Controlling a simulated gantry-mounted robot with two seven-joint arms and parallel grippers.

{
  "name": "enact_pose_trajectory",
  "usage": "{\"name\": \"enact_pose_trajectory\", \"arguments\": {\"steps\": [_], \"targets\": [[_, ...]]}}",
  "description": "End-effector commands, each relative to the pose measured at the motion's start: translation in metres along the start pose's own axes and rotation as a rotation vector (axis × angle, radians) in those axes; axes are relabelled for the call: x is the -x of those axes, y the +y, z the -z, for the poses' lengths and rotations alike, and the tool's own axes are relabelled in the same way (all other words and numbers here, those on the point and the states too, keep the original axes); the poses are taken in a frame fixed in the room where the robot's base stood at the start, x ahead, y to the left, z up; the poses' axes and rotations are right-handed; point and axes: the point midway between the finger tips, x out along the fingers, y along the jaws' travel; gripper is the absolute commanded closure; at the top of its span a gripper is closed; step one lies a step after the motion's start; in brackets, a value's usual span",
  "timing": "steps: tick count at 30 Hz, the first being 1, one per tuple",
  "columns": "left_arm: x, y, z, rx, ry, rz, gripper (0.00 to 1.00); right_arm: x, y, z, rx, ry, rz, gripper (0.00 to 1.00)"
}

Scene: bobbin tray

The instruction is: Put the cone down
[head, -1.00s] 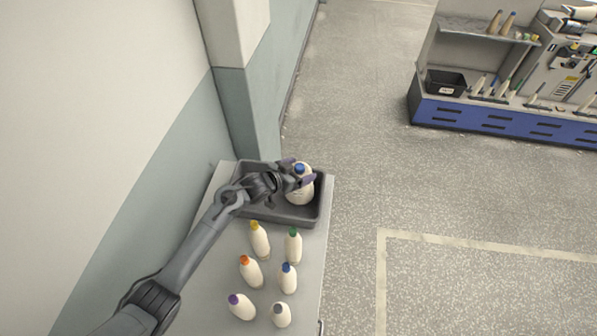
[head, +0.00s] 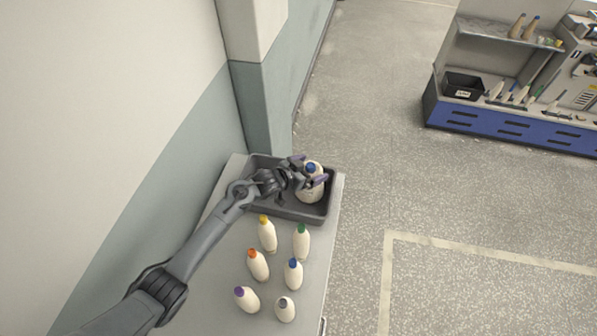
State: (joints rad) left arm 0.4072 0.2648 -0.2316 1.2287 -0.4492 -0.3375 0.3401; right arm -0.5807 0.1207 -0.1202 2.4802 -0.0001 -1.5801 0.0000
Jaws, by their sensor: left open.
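A white cone with a blue top (head: 311,189) stands upright in the dark grey tray (head: 262,161) at the far end of the table, near the tray's right side. My left gripper (head: 311,174) is open, with its purple-tipped fingers on either side of the cone's upper part. I cannot tell whether the fingers touch it. My right gripper is not in view.
Several white cones with yellow (head: 266,234), green (head: 302,242), orange, blue, purple and grey tops stand on the table (head: 222,268) in front of the tray. A wall and pillar (head: 262,105) border the left.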

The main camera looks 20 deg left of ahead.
Motion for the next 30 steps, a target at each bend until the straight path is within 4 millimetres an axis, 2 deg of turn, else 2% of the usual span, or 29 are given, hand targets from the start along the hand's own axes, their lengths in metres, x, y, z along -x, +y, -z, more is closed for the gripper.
{"name": "enact_pose_trajectory", "arguments": {"steps": [5, 15, 21, 30], "targets": [[0.018, -0.001, -0.002, 0.000, -0.002, 0.001, 0.00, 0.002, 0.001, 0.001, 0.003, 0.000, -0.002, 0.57], [0.075, -0.001, -0.001, -0.002, -0.001, 0.001, 0.00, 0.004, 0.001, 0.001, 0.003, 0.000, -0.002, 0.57], [0.103, 0.000, -0.002, -0.001, -0.002, 0.000, 0.00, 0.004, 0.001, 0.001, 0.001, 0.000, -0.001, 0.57], [0.119, 0.000, -0.001, 0.001, -0.001, 0.000, 0.00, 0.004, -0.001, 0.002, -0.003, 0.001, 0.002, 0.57]]}}
